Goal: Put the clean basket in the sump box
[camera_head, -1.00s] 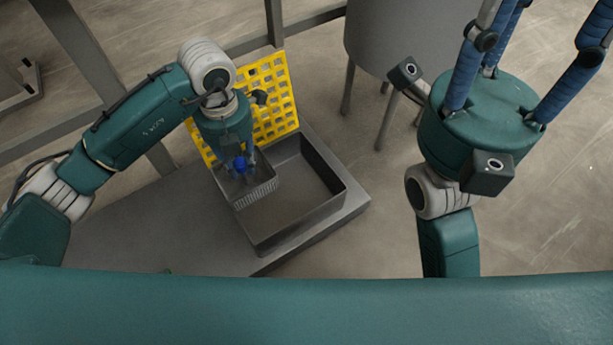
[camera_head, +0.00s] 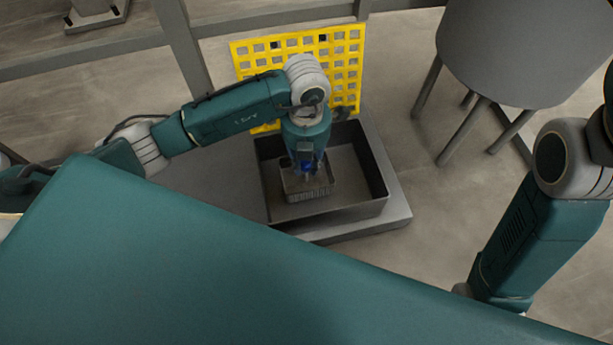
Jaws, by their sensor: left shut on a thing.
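The clean basket (camera_head: 310,191) is a small grey basket with a ribbed side and a blue part on top. My left gripper (camera_head: 306,170) points down from above and is shut on the basket; the arm's wrist hides the fingertips in part. The sump box (camera_head: 376,180) is a dark, open rectangular box. The basket appears within the box's outline, left of its middle and toward the near wall. I cannot tell whether it touches the floor of the box. My right gripper is out of the picture; only its arm shows at the right.
A yellow perforated panel (camera_head: 345,70) stands behind the box. The box sits on a grey plinth (camera_head: 398,212). A grey vessel on legs (camera_head: 510,45) stands at the back right. Grey frame beams (camera_head: 185,55) run at the back left. The floor right of the plinth is clear.

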